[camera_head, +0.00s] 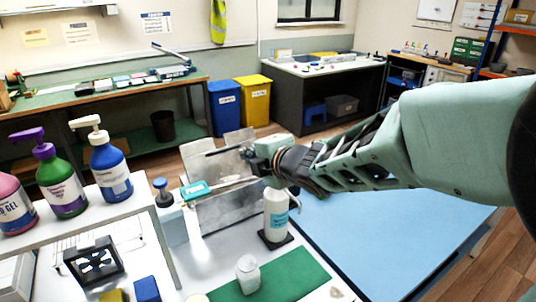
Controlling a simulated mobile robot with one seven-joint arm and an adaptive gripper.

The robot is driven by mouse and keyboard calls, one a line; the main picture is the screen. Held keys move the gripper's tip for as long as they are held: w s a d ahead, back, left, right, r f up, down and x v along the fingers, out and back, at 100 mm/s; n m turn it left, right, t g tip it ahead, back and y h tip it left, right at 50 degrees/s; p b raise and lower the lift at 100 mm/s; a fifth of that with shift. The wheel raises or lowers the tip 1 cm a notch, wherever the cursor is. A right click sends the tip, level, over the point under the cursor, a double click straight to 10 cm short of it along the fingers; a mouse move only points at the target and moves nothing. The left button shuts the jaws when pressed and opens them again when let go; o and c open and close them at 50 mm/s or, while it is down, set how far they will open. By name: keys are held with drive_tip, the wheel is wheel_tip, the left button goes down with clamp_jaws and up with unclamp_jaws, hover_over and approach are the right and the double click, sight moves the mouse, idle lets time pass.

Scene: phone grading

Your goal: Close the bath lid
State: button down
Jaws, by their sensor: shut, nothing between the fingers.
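The bath (232,211) is a silvery metal box on the bench, left of centre. A pale grey upright panel (232,142) behind it looks like its raised lid. A dark rod or edge runs across near the panel's lower part. My gripper (252,157) is at the end of my arm, which reaches in from the right. It is above the bath's right side, close to the panel; I cannot tell whether they touch. The gripper is shut with nothing in it, and its fingertips are hard to make out. A teal block (195,189) is at the bath's left end.
A white bottle (276,214) stands on a dark pad just right of the bath. A clear jar (248,274) stands on a green mat (295,277) in front. A blue-topped dispenser (168,216) is left of the bath. Pump bottles stand on the left shelf. A blue mat (385,240) lies clear at right.

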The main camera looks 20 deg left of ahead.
drive_tip(key=p, duration=0.2)
approach(225, 149)
drive_tip(key=shift+m, duration=0.3)
drive_tip(key=x, duration=0.7)
drive_tip(key=shift+d+f, duration=0.1)
drive_tip(key=shift+d, duration=0.05)
drive_tip(key=shift+w+p, duration=0.1)
drive_tip(key=shift+p, duration=0.2)
drive_tip(key=shift+w+a+p, duration=0.15)
drive_tip(key=shift+a+p, duration=0.15)
drive_tip(key=shift+p, duration=0.05)
